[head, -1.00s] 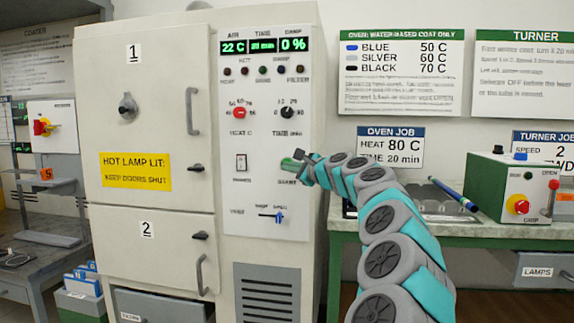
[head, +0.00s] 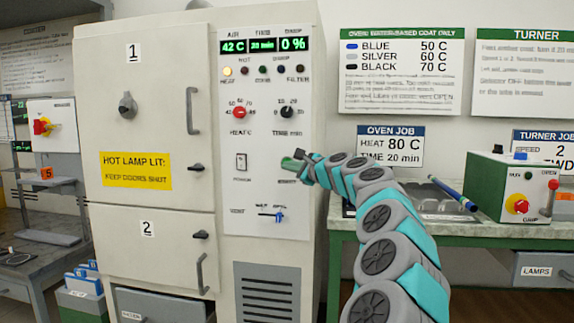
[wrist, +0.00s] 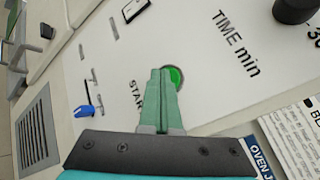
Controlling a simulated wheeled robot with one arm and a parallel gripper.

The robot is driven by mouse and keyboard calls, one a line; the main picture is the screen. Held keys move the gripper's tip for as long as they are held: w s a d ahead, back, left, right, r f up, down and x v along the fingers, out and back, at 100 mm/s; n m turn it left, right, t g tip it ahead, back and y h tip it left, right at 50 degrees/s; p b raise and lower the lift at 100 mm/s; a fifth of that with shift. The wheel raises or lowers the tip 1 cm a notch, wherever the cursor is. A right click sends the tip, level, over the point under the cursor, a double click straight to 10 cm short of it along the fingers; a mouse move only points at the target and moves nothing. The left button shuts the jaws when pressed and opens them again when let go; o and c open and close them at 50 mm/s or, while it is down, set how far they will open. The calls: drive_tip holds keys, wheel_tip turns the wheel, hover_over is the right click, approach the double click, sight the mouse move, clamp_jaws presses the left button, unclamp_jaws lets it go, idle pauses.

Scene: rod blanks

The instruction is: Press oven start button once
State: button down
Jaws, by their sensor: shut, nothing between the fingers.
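The oven (head: 155,80) is a tall pale cabinet with a white control panel on its right side. My gripper (head: 290,163) is shut and empty, with its green fingertips at the lower right of that panel. In the wrist view my gripper (wrist: 160,75) covers part of the round green start button (wrist: 176,77), beside the word START. The fingertips are at the button; I cannot tell whether they press on it. In the head view the gripper hides the button. The display (head: 263,46) reads air 42 C and damp 0%. The amber HEAT lamp (head: 227,72) is lit.
Above the gripper are the heat knob (head: 239,113) and time knob (head: 286,112). A power switch (head: 241,162) and a blue-handled vent slider (head: 278,216) are near it. A bench with a green-and-white turner box (head: 512,188) stands to the right.

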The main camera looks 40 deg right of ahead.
drive_tip(key=shift+a, duration=0.1)
drive_tip(key=shift+s+a, duration=0.5)
idle(0.3)
drive_tip(key=s+a, duration=0.1)
drive_tip(key=a, duration=0.1)
drive_tip(key=s+a, duration=0.2)
drive_tip(key=shift+s+p, duration=0.1)
drive_tip(key=shift+p, duration=0.2)
idle(0.8)
